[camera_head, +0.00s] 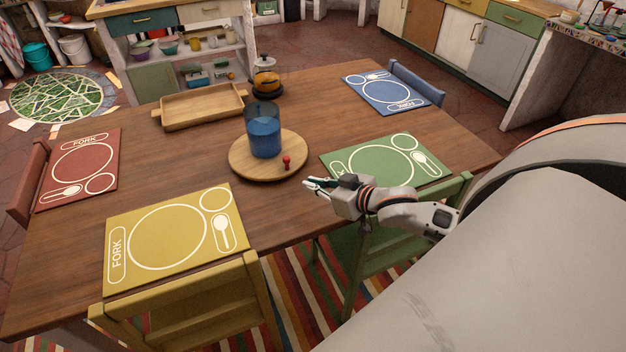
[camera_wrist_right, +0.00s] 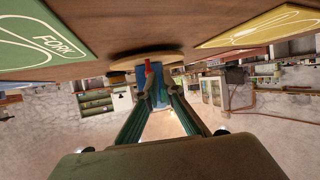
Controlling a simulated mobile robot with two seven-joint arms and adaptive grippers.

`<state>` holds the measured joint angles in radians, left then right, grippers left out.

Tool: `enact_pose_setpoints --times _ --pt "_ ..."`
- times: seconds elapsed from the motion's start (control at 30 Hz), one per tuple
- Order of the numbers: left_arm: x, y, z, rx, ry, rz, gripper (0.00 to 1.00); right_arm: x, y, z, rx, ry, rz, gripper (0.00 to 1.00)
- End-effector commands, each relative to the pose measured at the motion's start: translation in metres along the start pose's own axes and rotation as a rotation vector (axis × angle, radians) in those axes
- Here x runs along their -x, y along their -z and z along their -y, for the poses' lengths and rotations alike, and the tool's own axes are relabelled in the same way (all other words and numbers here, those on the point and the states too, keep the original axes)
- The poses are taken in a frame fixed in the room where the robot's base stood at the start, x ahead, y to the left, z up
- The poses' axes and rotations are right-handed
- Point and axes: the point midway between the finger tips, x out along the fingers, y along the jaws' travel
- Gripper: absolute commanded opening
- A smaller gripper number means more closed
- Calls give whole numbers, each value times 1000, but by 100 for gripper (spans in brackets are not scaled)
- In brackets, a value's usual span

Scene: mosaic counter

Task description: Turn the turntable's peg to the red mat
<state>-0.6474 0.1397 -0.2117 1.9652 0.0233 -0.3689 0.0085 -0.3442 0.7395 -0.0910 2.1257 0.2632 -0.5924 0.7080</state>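The round wooden turntable (camera_head: 240,163) sits mid-table, with a blue pitcher (camera_head: 264,135) standing on it. Its red peg (camera_head: 287,161) is on the rim side toward the green mat and my right gripper. The red mat (camera_head: 82,172) lies at the table's left end. My right gripper (camera_head: 312,188) is open and empty, a short way right of and below the peg in the head view, apart from it. In the upside-down right wrist view, the red peg (camera_wrist_right: 148,66) shows just beyond the fingertips (camera_wrist_right: 157,92). My left gripper is not in view.
A yellow mat (camera_head: 170,262) lies in front, a green mat (camera_head: 350,158) to the right and a blue mat (camera_head: 385,93) behind. Chairs surround the table.

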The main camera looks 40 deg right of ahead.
Motion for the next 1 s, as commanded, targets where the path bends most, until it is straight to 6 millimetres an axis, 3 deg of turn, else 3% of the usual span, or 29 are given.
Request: enact_pose_setpoints --times 0.17,0.3,0.37,0.53,0.7,0.9,1.0 --pt "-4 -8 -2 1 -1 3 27 -6 -4 44 -197 159 -48 0" --pt "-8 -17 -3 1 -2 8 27 -7 13 81 -504 320 -157 0" --pt "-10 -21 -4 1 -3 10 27 -7 22 84 -648 359 -215 0" --pt "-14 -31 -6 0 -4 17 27 -11 35 59 -1067 361 -385 0" --pt "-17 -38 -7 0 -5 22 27 -21 11 11 -1411 231 -503 0" --pt "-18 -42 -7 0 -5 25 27 -27 -20 -18 -1602 103 -551 0" --pt "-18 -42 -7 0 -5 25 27 -30 -23 -22 -1623 86 -556 0"
